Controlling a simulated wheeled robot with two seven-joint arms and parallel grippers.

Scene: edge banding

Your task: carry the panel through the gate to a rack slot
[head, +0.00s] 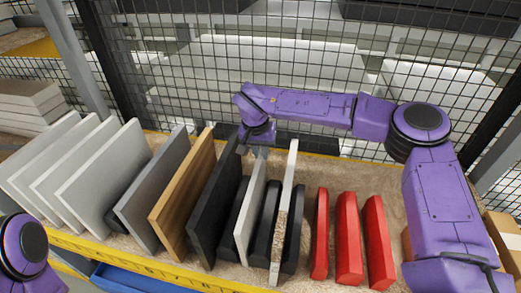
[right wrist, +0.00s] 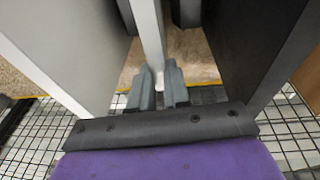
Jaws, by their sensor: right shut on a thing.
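A thin light-grey panel (head: 250,205) stands upright in the rack, between black dividers. My right gripper (head: 257,150) is over its far upper edge, with the arm reaching across from the right. In the right wrist view the gripper's two grey fingers (right wrist: 159,90) are shut on the edge of this panel (right wrist: 147,35). The rack (head: 180,274) has a yellow front rail with markings. My left gripper is out of view. No gate can be made out.
A black panel (head: 215,195) stands close on the left and a white panel with a speckled edge (head: 281,225) on the right. Wood (head: 180,200), grey and several white panels stand further left. Red dividers (head: 347,240) stand right, with empty gaps. Wire mesh (head: 300,65) rises behind.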

